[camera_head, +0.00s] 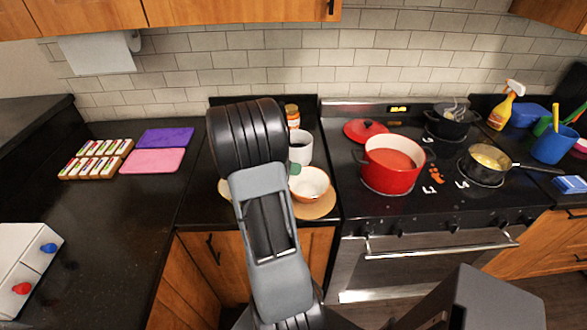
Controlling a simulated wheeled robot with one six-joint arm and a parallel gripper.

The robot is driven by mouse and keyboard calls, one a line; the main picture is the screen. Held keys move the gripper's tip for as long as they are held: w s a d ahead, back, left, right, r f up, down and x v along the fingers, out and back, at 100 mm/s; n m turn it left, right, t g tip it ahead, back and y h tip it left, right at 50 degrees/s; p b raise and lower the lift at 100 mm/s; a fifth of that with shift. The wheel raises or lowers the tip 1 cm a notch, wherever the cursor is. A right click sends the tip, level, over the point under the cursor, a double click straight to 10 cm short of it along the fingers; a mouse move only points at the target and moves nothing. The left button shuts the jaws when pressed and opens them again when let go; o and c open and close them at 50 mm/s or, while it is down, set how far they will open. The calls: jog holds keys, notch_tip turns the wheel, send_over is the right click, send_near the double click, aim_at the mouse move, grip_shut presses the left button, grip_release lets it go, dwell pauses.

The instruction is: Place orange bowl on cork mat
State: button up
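A bowl (313,180) with a pale inside and an orange rim shows just right of my arm. The round cork mat (322,208) shows below and around its right side. The bowl overlaps the mat in this view; I cannot tell whether it rests on it or is held above it. My arm hides the bowl's left side and part of the mat. My gripper's fingers are hidden behind my own arm, so its hold on anything cannot be seen.
A white pot (300,147) and a jar (292,115) stand behind the bowl. A tan rounded edge (225,189) shows left of my arm. The stove with a red pot (390,165) is to the right.

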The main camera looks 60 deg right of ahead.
jog(key=w+a+r+n+t+h+b, duration=0.1)
jog(key=w+a+r+n+t+h, duration=0.1)
jog(key=w+a+r+n+t, duration=1.25)
jog(key=w+a+r+n+t+y, duration=0.1)
jog(key=w+a+n+t+y, duration=0.15)
jog(key=a+n+y, duration=0.35)
jog(key=w+a+n+t+y, duration=0.1)
jog(key=w+a+n, duration=0.2)
jog(key=a+n, duration=0.35)
jog(key=s+a+f+n+g+y, duration=0.15)
jog(key=s+a+n+y, duration=0.55)
jog(key=n, duration=0.7)
jog(key=s+a+f+n+g, duration=0.1)
jog(key=s+f+n+g, duration=0.1)
jog(key=s+n, duration=0.4)
jog(key=s+a+f+n+g+h, duration=0.1)
jog(key=s+a+f+n+g, duration=0.1)
jog(key=s+n, duration=0.4)
jog(key=shift+f+n+g+h, duration=0.3)
jog(key=shift+f+n+g, duration=0.4)
jog(key=shift+n+g, duration=0.45)
